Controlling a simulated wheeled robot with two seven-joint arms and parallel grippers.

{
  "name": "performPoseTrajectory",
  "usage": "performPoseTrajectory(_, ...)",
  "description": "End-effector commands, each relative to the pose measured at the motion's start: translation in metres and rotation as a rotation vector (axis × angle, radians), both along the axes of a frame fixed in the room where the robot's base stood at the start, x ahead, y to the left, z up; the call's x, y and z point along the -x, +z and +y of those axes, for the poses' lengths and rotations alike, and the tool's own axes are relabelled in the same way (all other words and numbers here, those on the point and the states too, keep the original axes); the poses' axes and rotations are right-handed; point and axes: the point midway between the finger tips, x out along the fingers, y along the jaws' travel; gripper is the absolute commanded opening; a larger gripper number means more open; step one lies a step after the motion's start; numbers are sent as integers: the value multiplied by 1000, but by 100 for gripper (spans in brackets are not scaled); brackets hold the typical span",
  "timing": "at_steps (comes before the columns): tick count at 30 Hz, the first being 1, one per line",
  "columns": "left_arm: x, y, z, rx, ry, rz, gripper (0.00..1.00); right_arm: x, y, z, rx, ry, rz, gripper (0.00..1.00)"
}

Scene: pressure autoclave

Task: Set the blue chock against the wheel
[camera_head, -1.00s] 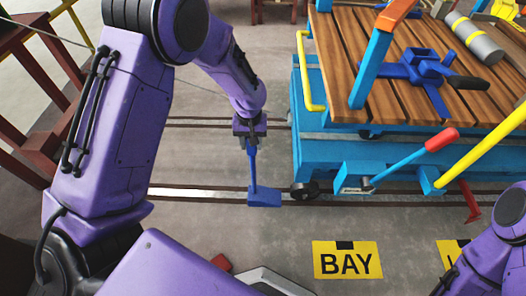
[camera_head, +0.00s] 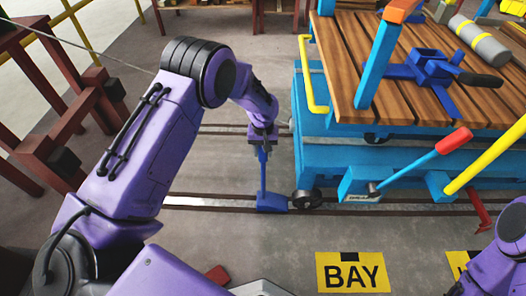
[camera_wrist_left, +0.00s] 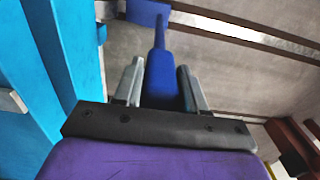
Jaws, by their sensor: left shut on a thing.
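The blue chock (camera_head: 272,202) is a block at the foot of a long upright handle, low at the rail beside the cart. The dark wheel (camera_head: 306,199) of the blue cart is just right of it. The gap is very narrow; I cannot tell whether they touch. My left gripper (camera_head: 263,138) is shut on the top of the handle. In the left wrist view, the gripper's grey fingers (camera_wrist_left: 160,88) flank the blue handle, and the chock's block (camera_wrist_left: 148,12) shows beyond it at the top edge. My right arm shows at the lower right; its gripper is out of view.
The cart (camera_head: 330,155) has a wooden deck carrying a blue clamp (camera_head: 432,72) and a grey cylinder (camera_head: 478,42). A red-tipped lever (camera_head: 425,158) sticks out at its front. Rails (camera_head: 220,203) cross the floor. A yellow BAY plate (camera_head: 352,272) lies in front. Dark red framing (camera_head: 60,110) stands left.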

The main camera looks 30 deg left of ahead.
Motion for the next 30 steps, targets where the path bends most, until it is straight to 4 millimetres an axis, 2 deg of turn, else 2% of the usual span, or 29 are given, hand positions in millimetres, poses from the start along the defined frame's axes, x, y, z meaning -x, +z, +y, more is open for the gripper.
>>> performPoseTrajectory(3,0,0,0,0,-1,-1,0,0,0,0,0,0,0,43)
performPoseTrajectory(4,1,-2,0,0,-1,2,44,0,0,0,0,0,0,43)
performPoseTrajectory(6,1,-2,0,0,-1,2,66,0,0,0,0,0,0,43)
performPoseTrajectory(14,1,-1,0,-1,-1,3,66,0,0,0,0,0,0,43)
performPoseTrajectory(17,1,6,0,0,0,1,66,0,3,0,0,0,0,43)
performPoseTrajectory(20,0,27,0,0,0,0,66,0,12,0,0,0,0,43)
performPoseTrajectory(27,0,90,1,-1,-2,0,66,0,33,0,0,0,0,43)
performPoseTrajectory(30,1,107,1,-1,-1,2,66,0,38,0,0,0,0,43)
